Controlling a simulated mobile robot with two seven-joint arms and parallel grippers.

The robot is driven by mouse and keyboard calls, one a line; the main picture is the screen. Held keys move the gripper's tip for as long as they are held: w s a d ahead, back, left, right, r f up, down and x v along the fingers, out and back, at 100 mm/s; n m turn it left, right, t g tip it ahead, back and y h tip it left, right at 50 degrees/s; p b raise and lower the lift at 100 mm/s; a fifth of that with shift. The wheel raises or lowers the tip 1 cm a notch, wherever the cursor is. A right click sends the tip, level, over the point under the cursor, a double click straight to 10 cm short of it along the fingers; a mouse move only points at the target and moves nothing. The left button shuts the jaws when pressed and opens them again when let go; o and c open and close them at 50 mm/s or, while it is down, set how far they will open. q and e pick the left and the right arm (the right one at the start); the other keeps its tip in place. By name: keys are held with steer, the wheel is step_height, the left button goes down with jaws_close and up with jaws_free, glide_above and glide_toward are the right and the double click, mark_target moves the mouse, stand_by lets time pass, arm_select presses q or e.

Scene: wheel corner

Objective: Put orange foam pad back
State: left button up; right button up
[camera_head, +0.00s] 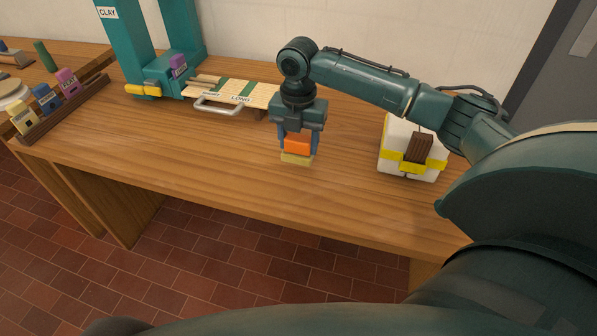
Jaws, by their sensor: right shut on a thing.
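The orange foam pad (297,143) is between the fingers of my right gripper (297,150), which points down over the middle of the table. A pale yellow piece (297,159) shows directly under the orange part. I cannot tell whether it is part of the pad or a separate block, or whether it touches the table. My right gripper is shut on the orange pad. My left gripper is not in view.
A dark wooden rack (68,112) with yellow, blue and purple labelled blocks stands at left. A teal frame marked CLAY (125,40) and a board marked LONG (235,94) are at the back. A white block with yellow bands (394,140) is at right. The table front is clear.

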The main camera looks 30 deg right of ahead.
step_height(320, 180, down, 3)
steer(key=shift+r, duration=0.2)
step_height(320, 180, down, 4)
steer(key=shift+f+p, duration=0.1)
steer(key=shift+p, duration=0.5)
steer(key=shift+f, duration=0.4)
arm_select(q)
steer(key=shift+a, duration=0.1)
arm_select(e)
steer(key=shift+f, duration=0.1)
steer(key=shift+f, duration=0.1)
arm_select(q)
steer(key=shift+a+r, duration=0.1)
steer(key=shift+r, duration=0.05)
arm_select(e)
steer(key=o, duration=1.2)
steer(key=shift+o, duration=0.2)
